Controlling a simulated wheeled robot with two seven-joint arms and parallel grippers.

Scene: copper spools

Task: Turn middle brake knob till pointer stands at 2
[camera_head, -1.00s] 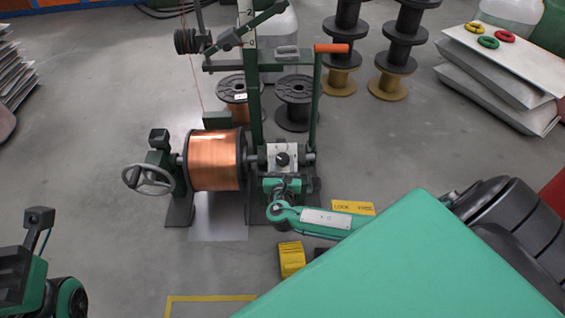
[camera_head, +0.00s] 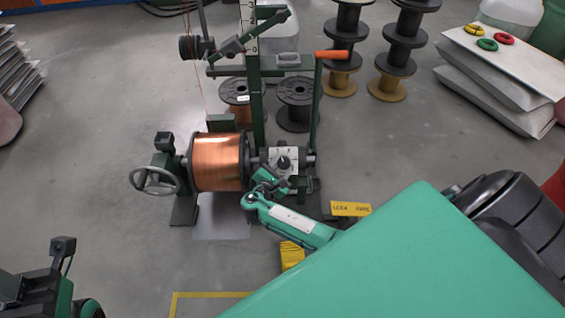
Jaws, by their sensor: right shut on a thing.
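The black brake knob (camera_head: 284,163) sits on a pale dial plate (camera_head: 276,153) on the green winding stand, right of the copper spool (camera_head: 219,165). The dial marks are too small to read. My right gripper (camera_head: 271,180) is at the front of the dial, shut, its arm coming from the lower right. Its fingertips are partly hidden by its own body, and the knob is the thing at its jaws. I cannot tell where the pointer stands. Dark and green parts of my left arm show at the lower left; its gripper (camera_head: 62,246) cannot be judged open or shut.
A handwheel (camera_head: 155,181) stands left of the spool. A yellow label (camera_head: 351,209) and a yellow block (camera_head: 292,255) are near my right arm.

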